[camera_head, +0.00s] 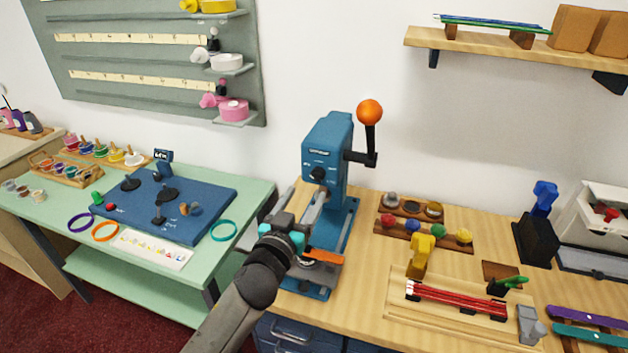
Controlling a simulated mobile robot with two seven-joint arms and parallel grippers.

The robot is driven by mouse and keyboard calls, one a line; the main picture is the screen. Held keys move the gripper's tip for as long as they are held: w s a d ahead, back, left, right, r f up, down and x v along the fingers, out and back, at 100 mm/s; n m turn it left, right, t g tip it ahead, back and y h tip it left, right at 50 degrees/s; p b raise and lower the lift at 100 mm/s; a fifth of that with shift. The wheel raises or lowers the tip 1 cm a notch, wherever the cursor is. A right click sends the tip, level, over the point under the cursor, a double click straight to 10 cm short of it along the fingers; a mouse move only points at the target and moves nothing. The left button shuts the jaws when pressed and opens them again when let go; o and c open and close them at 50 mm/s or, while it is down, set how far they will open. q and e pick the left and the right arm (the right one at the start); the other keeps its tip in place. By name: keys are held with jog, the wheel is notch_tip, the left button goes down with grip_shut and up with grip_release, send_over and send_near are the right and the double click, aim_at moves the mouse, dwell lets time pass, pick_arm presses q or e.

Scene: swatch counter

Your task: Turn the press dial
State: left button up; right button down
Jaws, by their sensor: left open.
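The blue press (328,145) stands at the left end of the wooden counter, with an orange ball on its lever (370,112) at the upper right. Its press dial (318,174) is a small black knob on the front of the head, below a pale label. My left gripper (304,228) is in front of the press column, below the dial and apart from it. It is open, and I see nothing held in it. It hides part of the press's lower front. My right gripper is not in view.
The wooden counter (372,290) holds racks of coloured knobs (424,231), a yellow tool (421,255) and a tray with red rods (457,299) to the right. A green table (262,190) with a blue board (215,200) stands left. Free air lies before the dial.

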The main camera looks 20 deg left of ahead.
aim_at(315, 179)
pick_arm(q)
jog(key=shift+w+d, duration=0.15)
jog(key=shift+w, duration=3.2)
grip_shut()
